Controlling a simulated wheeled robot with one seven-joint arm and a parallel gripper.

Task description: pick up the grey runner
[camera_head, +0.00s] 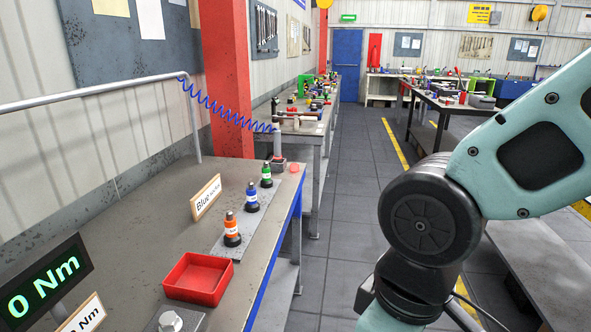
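A slim grey upright tool (277,142), which looks like the grey runner, stands or hangs at the far end of the near bench. A blue coiled cord (226,115) runs to its top from a grey overhead rail. Its lower end is close to a small dark block with a reddish patch; I cannot tell whether they touch. My arm fills the right side of the view, but my gripper is out of the picture.
Orange (232,229), blue (251,199) and green (266,175) sockets stand on a grey strip on the bench (150,235). A "Blue socket" card (206,197), red tray (198,279) and "0 Nm" display (44,284) are nearer. The aisle floor (345,190) is clear.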

